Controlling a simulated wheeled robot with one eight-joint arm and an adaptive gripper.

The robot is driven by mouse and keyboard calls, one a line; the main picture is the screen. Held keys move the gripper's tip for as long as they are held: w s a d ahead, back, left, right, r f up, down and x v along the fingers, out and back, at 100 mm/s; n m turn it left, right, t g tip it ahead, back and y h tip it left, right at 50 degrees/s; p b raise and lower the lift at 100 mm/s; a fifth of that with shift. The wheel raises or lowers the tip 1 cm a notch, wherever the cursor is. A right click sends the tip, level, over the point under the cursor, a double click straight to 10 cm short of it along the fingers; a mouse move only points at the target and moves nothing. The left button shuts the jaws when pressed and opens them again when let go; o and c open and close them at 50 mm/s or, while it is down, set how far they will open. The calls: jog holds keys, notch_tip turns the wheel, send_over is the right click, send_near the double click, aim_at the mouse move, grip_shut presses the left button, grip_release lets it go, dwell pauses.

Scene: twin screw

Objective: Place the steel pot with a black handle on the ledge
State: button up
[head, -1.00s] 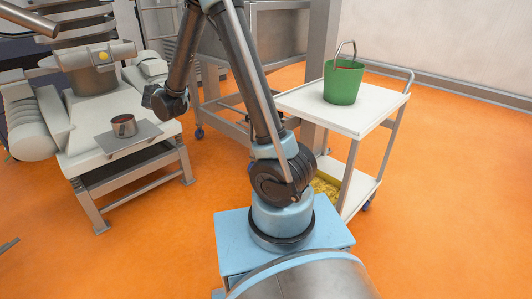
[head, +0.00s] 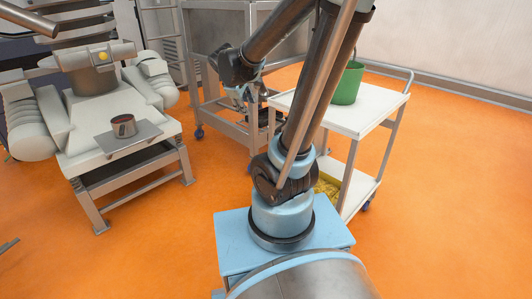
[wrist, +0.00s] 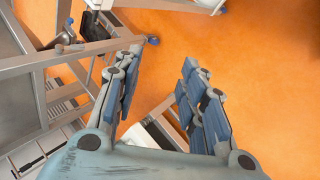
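A small steel pot (head: 123,125) with a dark reddish inside stands upright on a flat grey ledge (head: 140,142) at the front of the pale machine, left in the head view. Its black handle is too small to make out. My gripper (wrist: 163,57) is open in the wrist view, its blue-padded fingers wide apart with nothing between them. The pot is not in the wrist view.
A white cart (head: 362,118) with a green bucket (head: 348,84) stands at the right; my arm partly covers the bucket. A steel tank frame (head: 226,125) stands behind my arm. Orange floor (head: 150,225) is open between the machine and my base.

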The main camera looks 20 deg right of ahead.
jog(key=s+f+m+g+y, duration=0.1)
jog(key=s+f+m, duration=0.1)
jog(key=s, duration=0.6)
jog(key=s+d+f+m+g+y, duration=0.1)
jog(key=s+f+m, duration=0.2)
jog(key=s+m, duration=0.2)
jog(key=s+d+f+m+g+y, duration=0.1)
jog(key=s+f+m, duration=0.1)
jog(key=s, duration=0.8)
jog(key=shift+s+d+f+m+g+y, duration=0.3)
jog(key=shift+s+f+m+y, duration=0.1)
jog(key=shift+m, duration=0.3)
jog(key=shift+w+f, duration=0.15)
jog(key=shift+w, duration=0.35)
